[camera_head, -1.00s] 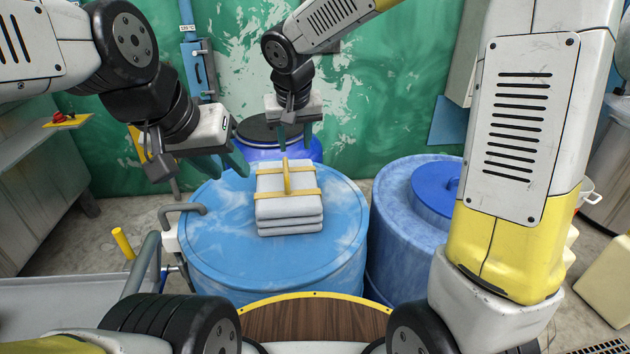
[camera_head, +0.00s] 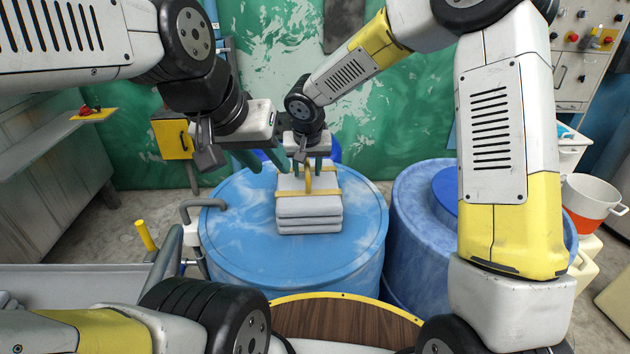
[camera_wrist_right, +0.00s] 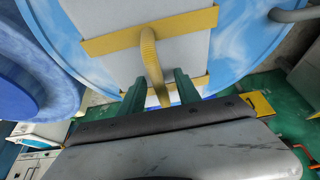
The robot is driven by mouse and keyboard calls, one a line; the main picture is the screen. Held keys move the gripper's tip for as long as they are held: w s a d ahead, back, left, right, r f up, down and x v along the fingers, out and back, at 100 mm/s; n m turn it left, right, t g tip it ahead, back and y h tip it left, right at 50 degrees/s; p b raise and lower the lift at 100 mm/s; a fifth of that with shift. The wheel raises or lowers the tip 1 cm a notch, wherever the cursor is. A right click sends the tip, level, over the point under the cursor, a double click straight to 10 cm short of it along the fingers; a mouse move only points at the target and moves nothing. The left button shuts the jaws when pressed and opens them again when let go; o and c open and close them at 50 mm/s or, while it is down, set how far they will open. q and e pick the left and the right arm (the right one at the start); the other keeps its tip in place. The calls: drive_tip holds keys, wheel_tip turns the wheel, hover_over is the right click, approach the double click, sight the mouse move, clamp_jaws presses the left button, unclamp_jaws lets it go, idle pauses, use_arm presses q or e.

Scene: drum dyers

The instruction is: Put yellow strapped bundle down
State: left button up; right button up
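The yellow strapped bundle (camera_head: 308,208) is a stack of grey slabs with yellow straps and a raised yellow handle. It rests flat on the lid of a blue drum (camera_head: 235,225). My right gripper (camera_head: 309,168) is at the handle, behind and just above the bundle. In the right wrist view the bundle (camera_wrist_right: 190,48) shows close up, and my right gripper's green fingers (camera_wrist_right: 160,90) stand apart on either side of the handle, with gaps beside it. My left gripper (camera_head: 262,162) is open and empty, above the drum to the left of the bundle.
A second blue drum (camera_head: 415,220) stands close on the right. A metal pipe (camera_head: 188,208) and a grey tray (camera_head: 80,285) are on the left. The drum lid around the bundle is clear. A green wall (camera_head: 395,120) rises behind.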

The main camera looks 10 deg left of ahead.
clamp_jaws()
drive_tip(key=shift+a+r, duration=0.1)
idle(1.3)
